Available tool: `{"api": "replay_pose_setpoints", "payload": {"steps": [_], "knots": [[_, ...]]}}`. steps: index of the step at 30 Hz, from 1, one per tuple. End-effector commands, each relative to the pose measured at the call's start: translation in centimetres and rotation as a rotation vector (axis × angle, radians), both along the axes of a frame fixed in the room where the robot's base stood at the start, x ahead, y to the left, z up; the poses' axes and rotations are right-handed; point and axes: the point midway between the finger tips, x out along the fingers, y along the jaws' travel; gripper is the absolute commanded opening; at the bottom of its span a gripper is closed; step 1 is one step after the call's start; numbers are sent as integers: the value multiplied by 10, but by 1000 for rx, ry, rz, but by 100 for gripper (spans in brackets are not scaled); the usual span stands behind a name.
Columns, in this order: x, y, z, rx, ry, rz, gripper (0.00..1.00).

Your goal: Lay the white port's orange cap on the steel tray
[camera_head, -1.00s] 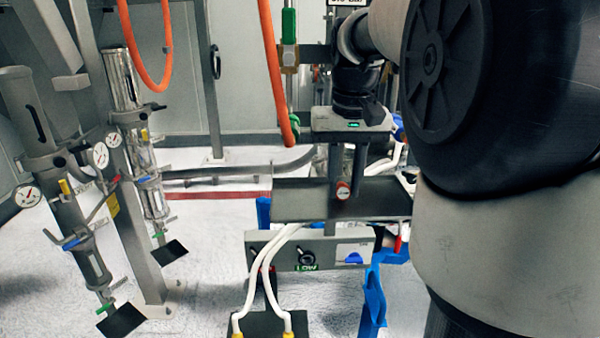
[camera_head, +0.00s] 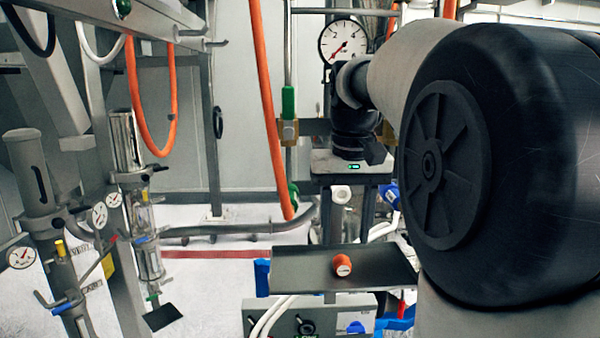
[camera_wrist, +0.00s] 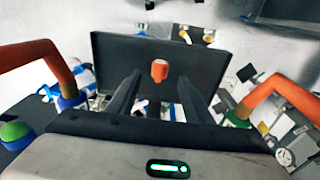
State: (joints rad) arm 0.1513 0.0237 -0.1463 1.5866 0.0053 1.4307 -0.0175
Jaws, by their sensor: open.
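The orange cap (camera_head: 342,265) rests on the flat grey steel tray (camera_head: 295,268), near its middle, touching nothing else. In the wrist view the cap (camera_wrist: 160,70) sits on the dark tray (camera_wrist: 120,55), beyond my fingertips and in line with the gap between them. My gripper (camera_head: 347,225) is above the tray, its fingers pointing down, open and empty, clear of the cap. In the wrist view its two fingers (camera_wrist: 160,88) stand apart. A white round pipe end (camera_head: 340,194), probably the white port, shows uncapped behind my fingers.
A control box (camera_head: 310,318) with white hoses stands below the tray. Orange hoses (camera_head: 262,100) hang left of my arm. A pressure gauge (camera_head: 343,42) is behind it. Steel cylinders with gauges (camera_head: 128,190) stand at left. Blue clamps flank the tray.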

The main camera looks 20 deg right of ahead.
Motion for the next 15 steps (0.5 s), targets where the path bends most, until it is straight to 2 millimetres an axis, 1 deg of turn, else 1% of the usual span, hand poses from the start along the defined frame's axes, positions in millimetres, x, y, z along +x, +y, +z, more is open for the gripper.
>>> {"api": "replay_pose_setpoints", "payload": {"steps": [1, 6, 9, 12, 15], "knots": [[-1, 0, 17, -1, -5, 0, 46], [-5, 1, 59, -1, -4, 0, 46], [-7, 2, 82, -1, -4, 0, 46], [-9, 3, 99, 0, -1, 0, 46], [-10, 3, 111, 0, -1, 0, 46]]}}
